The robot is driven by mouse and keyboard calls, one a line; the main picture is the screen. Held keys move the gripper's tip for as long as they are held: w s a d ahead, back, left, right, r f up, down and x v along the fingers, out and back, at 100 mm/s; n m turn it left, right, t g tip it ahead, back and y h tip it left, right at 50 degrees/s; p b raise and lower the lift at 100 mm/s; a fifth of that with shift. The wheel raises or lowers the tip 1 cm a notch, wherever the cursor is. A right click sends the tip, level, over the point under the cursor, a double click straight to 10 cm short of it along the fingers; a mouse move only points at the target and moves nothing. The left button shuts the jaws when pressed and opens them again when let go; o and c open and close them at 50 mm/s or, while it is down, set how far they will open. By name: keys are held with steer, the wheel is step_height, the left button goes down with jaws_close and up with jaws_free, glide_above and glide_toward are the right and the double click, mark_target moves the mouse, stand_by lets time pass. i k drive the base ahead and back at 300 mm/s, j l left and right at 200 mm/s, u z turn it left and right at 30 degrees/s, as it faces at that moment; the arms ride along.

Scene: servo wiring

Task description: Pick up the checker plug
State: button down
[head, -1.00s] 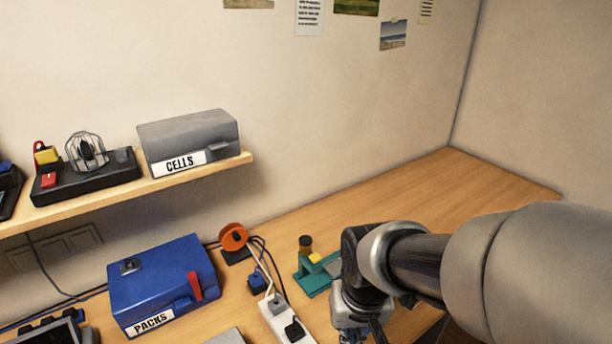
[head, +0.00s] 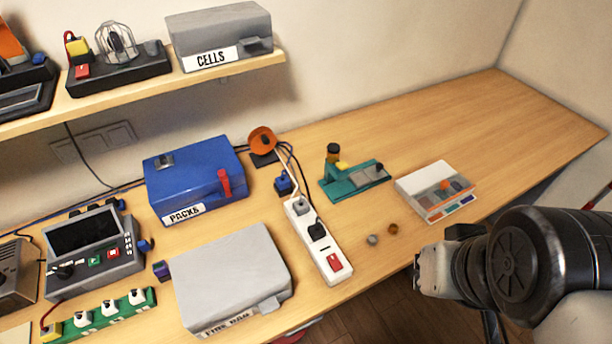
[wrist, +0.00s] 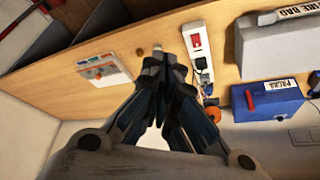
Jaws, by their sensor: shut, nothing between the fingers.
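A small blue plug-like piece (head: 283,184), with a dark cable beside it, sits on the bench behind the power strip (head: 326,250). I cannot tell for certain that it is the checker plug. A dark tester with a screen (head: 90,245) stands at the left, with a small purple-blue block (head: 161,270) near it. My gripper (head: 425,270) is at the right, by the bench's front edge, well apart from the blue piece. In the wrist view its fingers (wrist: 158,62) are together and empty.
A teal fixture (head: 350,180), a white compartment tray (head: 436,190) and two small round pieces (head: 380,236) lie rightward. The far right bench is clear.

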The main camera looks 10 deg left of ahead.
mark_target(300, 209)
steer(key=i+u, duration=0.2)
steer(key=u, duration=0.2)
steer(key=i+l+u, duration=0.15)
steer(key=u, duration=0.2)
steer(key=i+l+u, duration=0.1)
steer(key=u, duration=0.3)
steer(key=l, duration=0.1)
